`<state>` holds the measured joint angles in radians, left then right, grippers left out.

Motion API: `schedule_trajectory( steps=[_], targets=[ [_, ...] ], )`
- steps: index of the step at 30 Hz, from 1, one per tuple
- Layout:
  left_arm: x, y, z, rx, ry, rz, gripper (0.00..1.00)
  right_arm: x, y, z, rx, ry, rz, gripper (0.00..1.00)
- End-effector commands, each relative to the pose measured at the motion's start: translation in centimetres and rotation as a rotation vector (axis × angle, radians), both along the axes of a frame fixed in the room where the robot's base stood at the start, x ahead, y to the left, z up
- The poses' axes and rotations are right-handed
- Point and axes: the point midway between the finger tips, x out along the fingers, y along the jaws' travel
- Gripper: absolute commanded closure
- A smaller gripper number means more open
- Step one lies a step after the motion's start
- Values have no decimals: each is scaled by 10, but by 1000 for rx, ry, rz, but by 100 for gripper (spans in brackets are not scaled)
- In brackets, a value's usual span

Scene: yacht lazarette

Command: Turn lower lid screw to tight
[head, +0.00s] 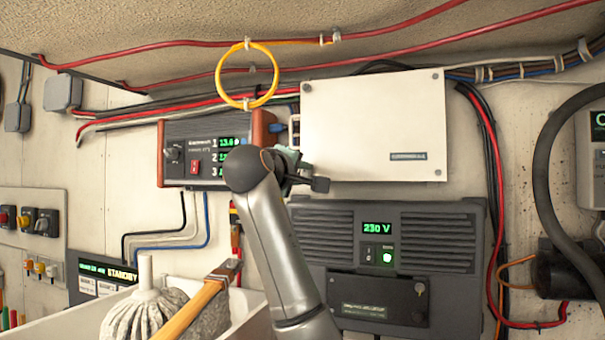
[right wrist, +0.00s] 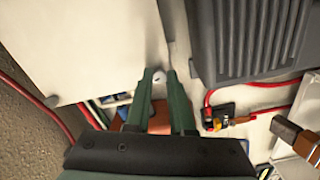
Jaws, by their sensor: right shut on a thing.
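The white lid (head: 375,125) is a flat panel on the wall with small screws at its corners. My right gripper (head: 298,164) is at its lower left corner in the head view. In the right wrist view, the lower lid screw (right wrist: 158,78), a small pale round head, sits between the tips of my green fingers (right wrist: 160,84), which are shut on it. In the head view my gripper hides this screw. Its turn position cannot be read. My left gripper is not in view.
A dark 230 V unit (head: 455,225) is just below the lid. A wood-sided instrument box (head: 190,135) is on the left, partly behind my arm. A yellow cable loop (head: 219,78) hangs above. A mop (head: 140,312) and a wooden-handled tool (head: 190,312) stand in a pale bin below.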

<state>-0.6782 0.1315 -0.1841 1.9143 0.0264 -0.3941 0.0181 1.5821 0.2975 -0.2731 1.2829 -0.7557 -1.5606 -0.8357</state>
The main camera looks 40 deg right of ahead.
Motion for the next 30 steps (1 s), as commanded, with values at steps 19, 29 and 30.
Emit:
schedule_trajectory(
  steps=[19, 29, 30],
  targets=[
    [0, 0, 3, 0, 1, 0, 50, 0, 0, -2, 193, -363, -1, 100],
    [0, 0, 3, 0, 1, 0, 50, 0, 0, -2, 210, -399, -2, 100],
    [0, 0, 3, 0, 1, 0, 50, 0, 0, -2, 210, -399, -2, 100]
  ],
)
